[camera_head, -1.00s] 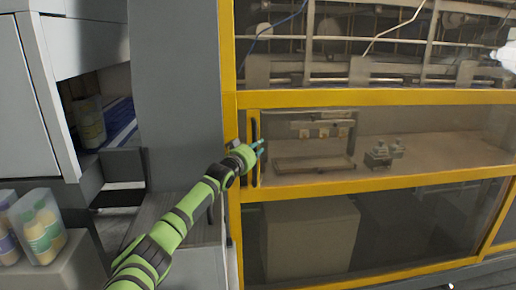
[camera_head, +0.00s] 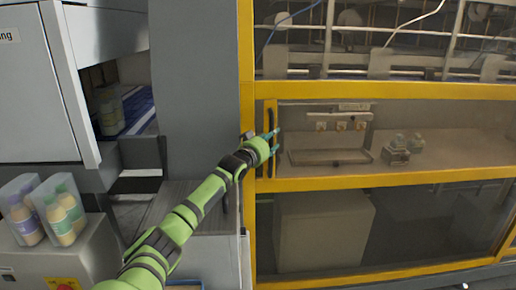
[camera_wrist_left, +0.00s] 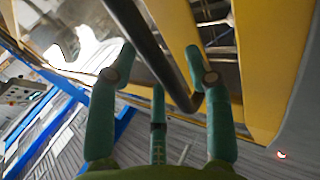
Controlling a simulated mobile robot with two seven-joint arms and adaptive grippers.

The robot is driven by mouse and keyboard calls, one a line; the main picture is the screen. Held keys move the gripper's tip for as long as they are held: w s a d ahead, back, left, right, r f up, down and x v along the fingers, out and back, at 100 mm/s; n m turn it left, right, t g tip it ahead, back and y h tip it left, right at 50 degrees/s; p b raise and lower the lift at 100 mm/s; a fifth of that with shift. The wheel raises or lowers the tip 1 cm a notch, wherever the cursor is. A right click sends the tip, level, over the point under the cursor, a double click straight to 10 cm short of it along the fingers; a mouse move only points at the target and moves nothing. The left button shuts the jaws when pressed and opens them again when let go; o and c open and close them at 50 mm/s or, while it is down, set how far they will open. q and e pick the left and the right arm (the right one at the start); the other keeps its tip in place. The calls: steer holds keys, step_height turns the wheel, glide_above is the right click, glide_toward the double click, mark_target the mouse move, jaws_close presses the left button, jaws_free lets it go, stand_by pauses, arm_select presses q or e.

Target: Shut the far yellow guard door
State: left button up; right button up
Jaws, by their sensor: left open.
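The yellow guard door (camera_head: 271,168) is a framed, see-through panel in the middle row of the yellow-framed machine. Its left upright stands beside the machine's yellow post; I cannot tell whether the door is fully shut. A dark vertical bar handle (camera_head: 270,122) is on that upright. My left gripper (camera_head: 276,138) is at the handle, with its teal fingers over the upright. In the left wrist view, the dark handle (camera_wrist_left: 150,50) runs between the spread fingers of my left gripper (camera_wrist_left: 161,58), which is open. Contact with the handle is unclear. My right gripper is not in view.
A grey column (camera_head: 195,90) stands left of the machine. Clear bins with bottles (camera_head: 62,212) sit at the lower left, near a white cabinet (camera_head: 35,100). Behind the panel are a small rack (camera_head: 330,157) and small grey items (camera_head: 396,156). A large box (camera_head: 322,230) is below.

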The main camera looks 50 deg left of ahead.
arm_select(q)
steer(key=v, duration=1)
steer(key=shift+s, duration=0.45)
